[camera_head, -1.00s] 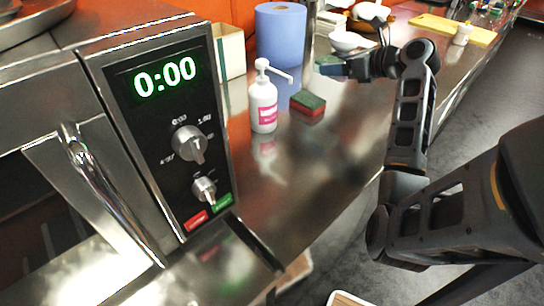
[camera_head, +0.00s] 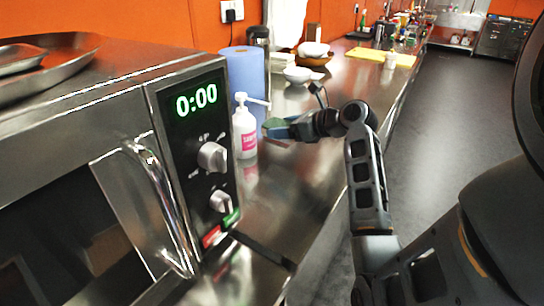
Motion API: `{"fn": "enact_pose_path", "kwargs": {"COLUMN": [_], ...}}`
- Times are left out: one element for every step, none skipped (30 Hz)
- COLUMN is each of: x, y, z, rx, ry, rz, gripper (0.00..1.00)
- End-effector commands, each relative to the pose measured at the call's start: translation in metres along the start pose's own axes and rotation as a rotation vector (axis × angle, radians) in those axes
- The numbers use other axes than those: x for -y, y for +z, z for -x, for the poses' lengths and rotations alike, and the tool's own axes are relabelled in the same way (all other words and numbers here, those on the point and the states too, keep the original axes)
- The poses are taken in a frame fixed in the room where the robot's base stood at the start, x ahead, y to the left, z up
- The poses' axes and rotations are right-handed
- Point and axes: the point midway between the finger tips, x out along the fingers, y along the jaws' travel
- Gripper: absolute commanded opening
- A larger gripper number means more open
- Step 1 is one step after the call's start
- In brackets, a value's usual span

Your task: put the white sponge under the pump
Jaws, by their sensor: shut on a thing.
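A white pump bottle (camera_head: 244,133) with a pink label stands upright on the steel counter, its nozzle pointing right. My gripper (camera_head: 280,128) is just right of the bottle and is shut on a small block with a green face (camera_head: 271,124), which I take to be the sponge. No white side of it shows clearly. In the picture the block lies below and slightly right of the nozzle tip. I cannot tell whether it touches the counter. The green-and-red sponge seen earlier beside the bottle cannot be made out now, probably behind my gripper.
A microwave (camera_head: 190,150) showing 0:00 stands close on the left. A blue paper roll (camera_head: 243,72) is behind the bottle. White bowls (camera_head: 298,74) and a yellow board (camera_head: 380,56) lie farther back. The counter (camera_head: 285,195) in front of my gripper is clear.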

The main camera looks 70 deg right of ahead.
Motion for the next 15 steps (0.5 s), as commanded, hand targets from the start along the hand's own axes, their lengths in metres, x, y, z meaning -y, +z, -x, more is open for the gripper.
{"fn": "enact_pose_path", "kwargs": {"x": [-0.011, -0.017, -0.024, -0.028, -0.032, -0.037, -0.039, -0.042, -0.044, -0.045, -0.046, -0.046, -0.046, -0.046, -0.046], "y": [-0.007, -0.009, -0.013, -0.015, -0.017, -0.019, -0.020, -0.021, -0.022, -0.023, -0.024, -0.025, -0.027, -0.030, -0.034], "z": [-0.004, -0.006, -0.008, -0.010, -0.012, -0.014, -0.015, -0.016, -0.017, -0.017, -0.018, -0.018, -0.019, -0.020, -0.022], "rx": [-0.003, -0.003, -0.002, -0.001, -0.002, -0.002, -0.001, -0.001, -0.001, -0.001, -0.001, -0.001, -0.001, -0.001, -0.001], "ry": [0.002, 0.002, 0.001, 0.001, 0.002, 0.001, 0.000, 0.000, 0.000, 0.000, -0.001, -0.001, -0.002, -0.002, -0.002], "rz": [-0.002, -0.001, -0.002, -0.001, -0.001, -0.002, -0.001, 0.000, 0.000, 0.000, 0.000, 0.000, 0.000, -0.001, -0.003], "gripper": [0.43, 0.43, 0.43, 0.43, 0.43, 0.43, 0.43, 0.43, 0.43, 0.43, 0.43, 0.43, 0.43, 0.43, 0.43]}}
